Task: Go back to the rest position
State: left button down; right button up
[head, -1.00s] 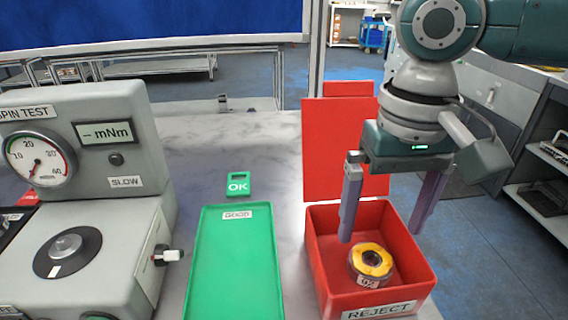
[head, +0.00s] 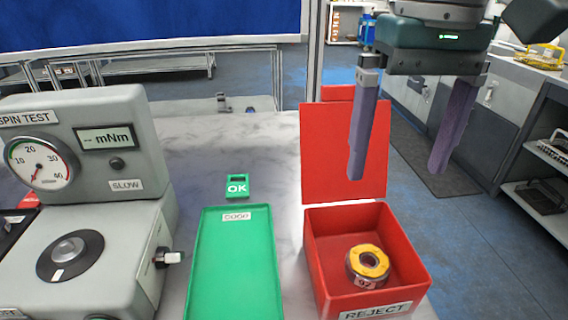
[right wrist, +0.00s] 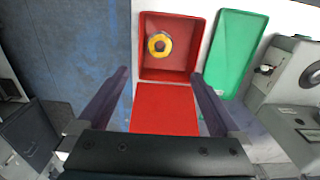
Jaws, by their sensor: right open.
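My right gripper (head: 400,170) is open and empty, above and behind the red reject bin (head: 322,262) in the head view. Its fingers hang downward, apart from the bin, one of them in front of the raised red panel (head: 335,150). The gripper (right wrist: 167,95) also shows in the right wrist view, its fingers spread wide on either side of the red panel. A yellow-topped round part (head: 370,262) lies inside the bin; it also shows in the wrist view (right wrist: 159,44). My left gripper is not in view.
An empty green tray (head: 232,270) lies left of the bin, with a green OK tag (head: 237,186) behind it. A grey spin tester (head: 85,210) with a dial stands at the left. Open floor and grey cabinets (head: 440,110) are at the right.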

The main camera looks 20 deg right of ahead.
jog(key=s+a+f+n+t+y+p, duration=0.1)
jog(key=s+a+f+n+y+p, duration=0.15)
jog(key=a, duration=0.35)
jog(key=s+a+f+n+t+y+p, duration=0.1)
jog(key=s+a+f+n, duration=0.25)
jog(key=a, duration=0.25)
jog(key=s+d+m+t+h+p, duration=0.1)
jog(key=s+d+h+p, duration=0.15)
jog(key=s+d, duration=0.7)
notch_tip(320, 180, up, 38)
jog(key=p, duration=3.7)
jog(key=shift+s+a+t+h, duration=0.25)
jog(key=shift+a+t+h, duration=0.05)
jog(key=shift+a+h, duration=0.1)
jog(key=shift+f, duration=0.1)
